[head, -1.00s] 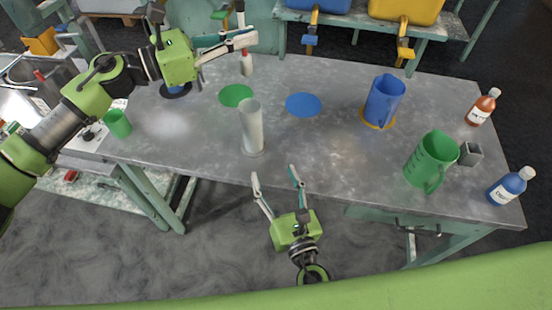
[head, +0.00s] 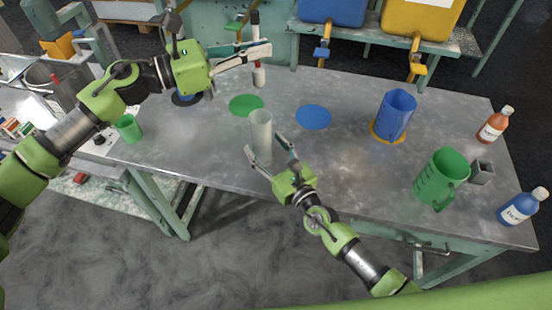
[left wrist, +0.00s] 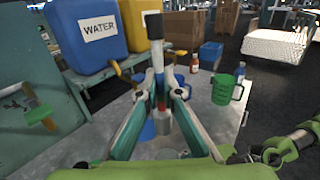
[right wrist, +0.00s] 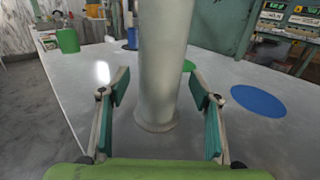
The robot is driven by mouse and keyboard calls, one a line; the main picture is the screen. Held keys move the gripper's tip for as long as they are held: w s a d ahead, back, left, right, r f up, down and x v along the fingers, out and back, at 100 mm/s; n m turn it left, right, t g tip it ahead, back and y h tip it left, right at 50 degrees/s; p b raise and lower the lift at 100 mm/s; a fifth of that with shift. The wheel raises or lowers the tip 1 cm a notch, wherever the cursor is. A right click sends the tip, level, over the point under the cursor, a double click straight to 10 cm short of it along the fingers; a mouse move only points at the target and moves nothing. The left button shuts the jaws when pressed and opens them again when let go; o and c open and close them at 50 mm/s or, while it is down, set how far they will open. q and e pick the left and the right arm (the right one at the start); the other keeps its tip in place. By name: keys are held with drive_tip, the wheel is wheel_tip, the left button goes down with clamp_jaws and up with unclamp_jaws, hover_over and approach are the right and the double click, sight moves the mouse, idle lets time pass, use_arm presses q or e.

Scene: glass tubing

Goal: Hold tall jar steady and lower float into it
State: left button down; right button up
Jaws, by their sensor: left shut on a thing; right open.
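The tall clear jar (head: 261,135) stands upright on the grey table near its front edge, and it fills the middle of the right wrist view (right wrist: 164,70). My left gripper (head: 268,49) is shut on the float (head: 258,66), a slim upright piece with a dark top, a red band and a pale lower end. It also shows in the left wrist view (left wrist: 154,48). The float hangs above the table, behind the jar in the head view. My right gripper (head: 264,146) is open, with its fingers on both sides of the jar; gaps show in the right wrist view.
A green disc (head: 246,105) and a blue disc (head: 313,117) lie behind the jar. A blue jug (head: 394,116), a green jug (head: 441,178) and two bottles stand at the right. A green cup (head: 129,128) stands at the left.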

drive_tip(key=shift+x, duration=1.35)
drive_tip(key=c, duration=1.3)
use_arm(q)
wheel_tip(320, 180, down, 13)
drive_tip(key=c, duration=2.1)
unclamp_jaws()
drive_tip(key=shift+c, duration=0.2)
drive_tip(key=v, duration=1.2)
